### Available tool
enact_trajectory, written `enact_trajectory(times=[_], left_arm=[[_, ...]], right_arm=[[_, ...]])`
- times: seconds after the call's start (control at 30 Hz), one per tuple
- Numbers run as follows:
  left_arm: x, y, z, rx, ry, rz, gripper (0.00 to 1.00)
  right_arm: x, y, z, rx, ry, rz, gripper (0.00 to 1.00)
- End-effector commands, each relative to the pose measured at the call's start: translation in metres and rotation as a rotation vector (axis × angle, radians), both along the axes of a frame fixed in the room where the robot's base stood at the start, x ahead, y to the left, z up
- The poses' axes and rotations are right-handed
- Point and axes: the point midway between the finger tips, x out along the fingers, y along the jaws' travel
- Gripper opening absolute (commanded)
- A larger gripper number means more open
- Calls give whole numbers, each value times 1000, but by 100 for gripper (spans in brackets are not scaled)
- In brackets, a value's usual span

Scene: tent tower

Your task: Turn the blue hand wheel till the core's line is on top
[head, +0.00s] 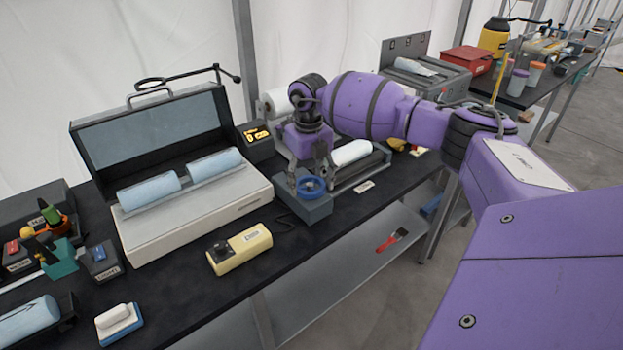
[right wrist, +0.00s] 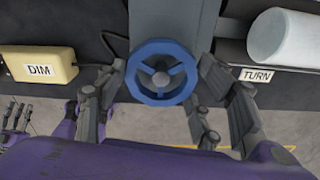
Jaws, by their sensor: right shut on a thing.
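The blue hand wheel (head: 310,188) sits on a grey block at the table's front edge. In the right wrist view the wheel (right wrist: 161,72) shows face-on, with three spokes and a grey hub. My right gripper (head: 307,178) is over the wheel, its fingers on either side of the rim, shut on it. The white core (head: 351,152) lies in a grey cradle to the right of the wheel, and part of it shows in the right wrist view (right wrist: 285,38). I see no line on its visible surface.
A "TURN" label (right wrist: 257,75) is on the table edge by the core. A cream "DIM" box (head: 240,249) stands left of the wheel. An open case with blue rolls (head: 195,205) stands behind the box.

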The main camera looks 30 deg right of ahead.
Motion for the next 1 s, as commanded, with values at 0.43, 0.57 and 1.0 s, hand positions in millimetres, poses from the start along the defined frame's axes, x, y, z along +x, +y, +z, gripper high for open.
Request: enact_trajectory(times=[0.43, 0.57, 1.0], left_arm=[[-4, 1, 5, 1, 4, -3, 40], [-3, 1, 5, 1, 3, -2, 40], [6, -4, 8, -10, -11, 3, 40]], right_arm=[[-1, 2, -3, 3, 4, -154, 35], [-1, 2, -3, 3, 5, -164, 35], [-1, 2, -3, 2, 4, -164, 76]])
